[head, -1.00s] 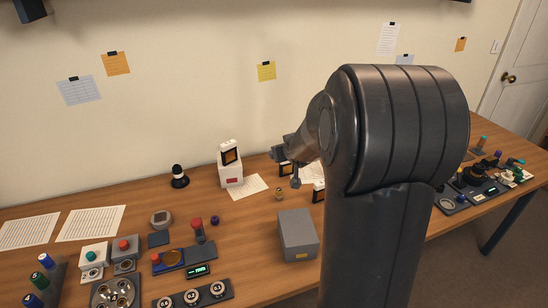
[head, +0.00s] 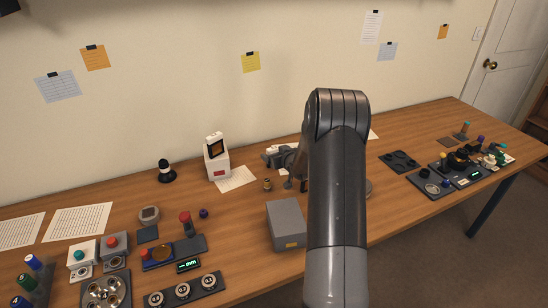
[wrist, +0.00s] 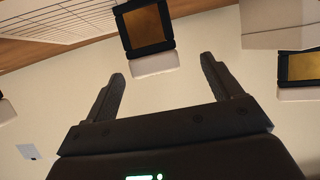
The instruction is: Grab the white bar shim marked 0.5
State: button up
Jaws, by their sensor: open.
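No marking 0.5 is readable in either view, so I cannot confirm which piece is the shim. In the wrist view a white bar (wrist: 153,63) sits along the edge of a dark frame with a gold window (wrist: 146,25); its face shows no readable mark. My gripper (wrist: 163,68) is open, its two dark fingers apart and the white bar in line with the gap between them. I cannot tell the distance left. A second dark frame (wrist: 303,67) with a white bar (wrist: 300,94) is at the right. In the head view my gripper (head: 278,170) is partly hidden by my arm.
A white stand (head: 218,171) holds a dark frame beside a paper sheet (head: 237,180). A grey box (head: 286,224) stands in front of my gripper. A dark tray of round pieces (head: 186,291) lies front left. Small parts crowd the right end of the table.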

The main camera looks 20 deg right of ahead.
aim_at(272, 149)
jog(key=shift+d+x, duration=0.2)
jog(key=shift+x, duration=1.4)
jog(key=shift+d+x, duration=0.2)
jog(key=shift+x, duration=1.4)
jog(key=shift+w+r, duration=0.1)
jog(key=shift+r, duration=0.05)
jog(key=shift+c, duration=0.4)
jog(key=c, duration=1)
jog(key=shift+r, duration=0.1)
